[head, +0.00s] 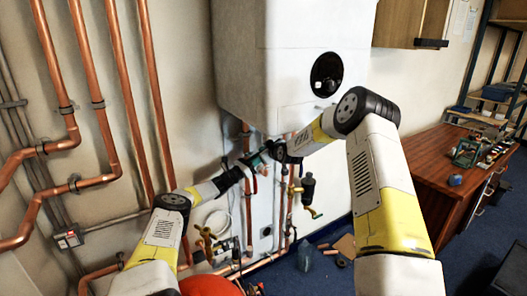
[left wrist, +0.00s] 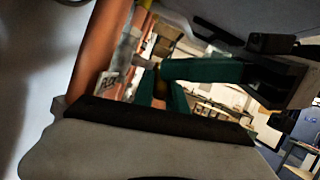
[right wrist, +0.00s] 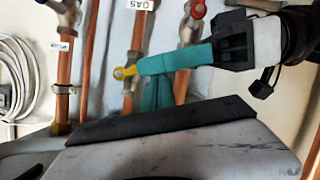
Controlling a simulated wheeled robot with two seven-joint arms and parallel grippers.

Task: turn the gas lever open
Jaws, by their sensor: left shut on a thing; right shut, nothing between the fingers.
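The yellow gas lever (right wrist: 124,72) shows in the right wrist view on a copper pipe, its visible end pointing sideways off the pipe. My left gripper (right wrist: 176,61) comes in from the right there, its teal fingers shut on the lever's handle and hiding most of it. In the head view my left gripper (head: 246,165) and right gripper (head: 265,153) meet close together under the boiler, hiding the lever. My right gripper is shut and empty; its teal fingers (right wrist: 160,93) stand just below the left one's. In the left wrist view the right gripper (left wrist: 205,70) crosses close by.
A white boiler (head: 300,60) hangs just above the grippers. Copper pipes (head: 120,80) run along the wall at the left. A wooden desk (head: 440,165) stands at the right.

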